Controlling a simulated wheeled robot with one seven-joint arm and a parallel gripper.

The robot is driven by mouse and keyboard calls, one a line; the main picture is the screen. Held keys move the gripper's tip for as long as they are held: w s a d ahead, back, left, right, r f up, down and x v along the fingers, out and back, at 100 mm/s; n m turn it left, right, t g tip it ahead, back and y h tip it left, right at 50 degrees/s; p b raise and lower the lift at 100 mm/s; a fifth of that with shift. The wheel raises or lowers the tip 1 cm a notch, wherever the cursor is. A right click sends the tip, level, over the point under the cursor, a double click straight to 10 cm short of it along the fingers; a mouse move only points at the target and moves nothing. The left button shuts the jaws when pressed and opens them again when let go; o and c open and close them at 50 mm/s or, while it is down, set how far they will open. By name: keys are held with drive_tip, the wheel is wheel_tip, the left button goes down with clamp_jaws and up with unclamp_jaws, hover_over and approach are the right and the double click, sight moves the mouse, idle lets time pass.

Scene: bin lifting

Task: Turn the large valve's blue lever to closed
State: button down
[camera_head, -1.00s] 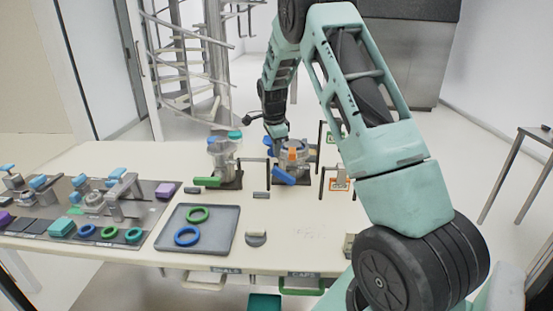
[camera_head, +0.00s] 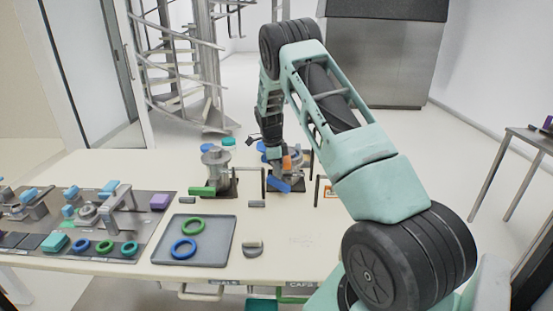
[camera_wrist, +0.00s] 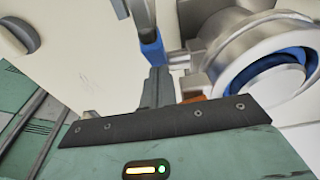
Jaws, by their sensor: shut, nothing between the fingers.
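The large valve (camera_wrist: 235,45) is a grey metal body with a blue ring; in the head view it stands at the back of the table, partly hidden by my arm. Its blue lever (camera_head: 279,185) slants down to the right at the valve's front. In the wrist view the blue lever (camera_wrist: 151,46) is upright in the picture, just beyond my fingers. My gripper (camera_wrist: 158,88) is shut and empty, close to the lever and left of the valve body. Whether it touches the lever I cannot tell. An orange part (camera_head: 287,162) shows beside the gripper.
A smaller valve with a green lever (camera_head: 202,191) stands to the left. Thin dark posts (camera_head: 263,186) stand near the large valve. A grey tray (camera_head: 213,252) with a green and a blue ring lies in front. A dark fixture board (camera_head: 140,238) is at left.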

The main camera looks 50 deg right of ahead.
sight(271, 176)
drive_tip(key=shift+s+f, duration=0.1)
drive_tip(key=shift+f, duration=0.2)
drive_tip(key=shift+a+f, duration=0.1)
drive_tip(key=shift+f, duration=0.1)
drive_tip(key=shift+w+a+f+g+h+b, duration=0.25)
drive_tip(key=shift+w+g+h+b, duration=0.15)
drive_tip(key=shift+g, duration=0.1)
drive_tip(key=shift+w+a+f+g+h+b, duration=0.2)
drive_tip(key=shift+w+g+h+b, duration=0.1)
drive_tip(key=shift+g+h+b, duration=0.15)
drive_tip(key=shift+w+a+f+b, duration=0.2)
drive_tip(key=shift+w+f+b, duration=0.1)
drive_tip(key=shift+b, duration=0.35)
drive_tip(key=shift+r, duration=0.1)
drive_tip(key=shift+w+a+r, duration=0.1)
